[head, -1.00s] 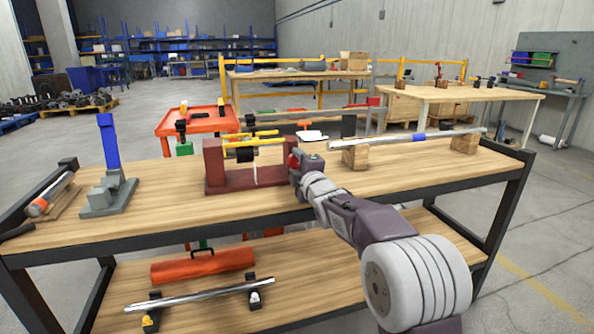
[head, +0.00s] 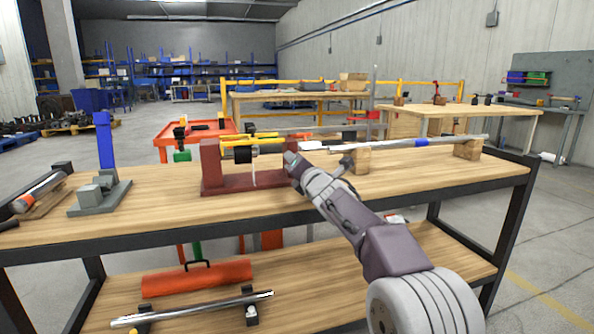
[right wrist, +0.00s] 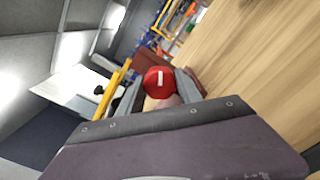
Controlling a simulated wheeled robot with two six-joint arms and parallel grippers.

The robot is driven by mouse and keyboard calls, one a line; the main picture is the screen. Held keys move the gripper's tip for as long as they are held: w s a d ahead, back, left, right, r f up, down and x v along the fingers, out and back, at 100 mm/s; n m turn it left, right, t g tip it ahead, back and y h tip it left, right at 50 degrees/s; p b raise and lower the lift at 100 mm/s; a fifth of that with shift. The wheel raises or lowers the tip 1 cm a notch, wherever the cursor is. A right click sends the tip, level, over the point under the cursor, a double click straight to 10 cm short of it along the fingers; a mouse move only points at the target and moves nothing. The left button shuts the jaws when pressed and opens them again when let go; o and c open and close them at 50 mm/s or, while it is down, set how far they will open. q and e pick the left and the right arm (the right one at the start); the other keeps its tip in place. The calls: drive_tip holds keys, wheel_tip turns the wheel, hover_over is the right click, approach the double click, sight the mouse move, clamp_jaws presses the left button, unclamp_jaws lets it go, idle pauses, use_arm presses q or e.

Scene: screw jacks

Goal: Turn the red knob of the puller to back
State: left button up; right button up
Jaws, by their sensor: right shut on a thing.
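The puller (head: 230,186) is a dark red frame with two uprights on the bench, with a black part (head: 243,154) between them. My right gripper (head: 291,160) is at the puller's right upright and hides the knob in the head view. In the right wrist view the round red knob (right wrist: 158,84) with a short white mark sits between the fingertips of my right gripper (right wrist: 160,88), which is shut on it. The white mark runs roughly up and down in that view. My left gripper is not in view.
A grey stand with a blue post (head: 105,150) is left of the puller. A long metal bar rests on wooden blocks (head: 467,149) to the right. The bench top (head: 430,180) is clear in front. An orange roll (head: 196,278) lies on the lower shelf.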

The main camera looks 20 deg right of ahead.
drive_tip(key=n, duration=0.2)
drive_tip(key=n+b, duration=0.1)
drive_tip(key=n, duration=0.1)
drive_tip(key=shift+f+n, duration=0.2)
drive_tip(key=shift+n, duration=0.1)
drive_tip(key=n+b, duration=0.1)
drive_tip(key=n, duration=0.9)
drive_tip(key=shift+n, duration=0.4)
drive_tip(key=n+b, duration=0.1)
drive_tip(key=n, duration=0.4)
drive_tip(key=n+b, duration=0.1)
drive_tip(key=n, duration=0.9)
drive_tip(key=shift+n+b, duration=0.3)
drive_tip(key=shift+b, duration=0.1)
drive_tip(key=n+b, duration=0.1)
drive_tip(key=n, duration=0.4)
drive_tip(key=shift+r+n+b, duration=0.1)
drive_tip(key=shift+n+b, duration=0.75)
drive_tip(key=shift+n, duration=0.85)
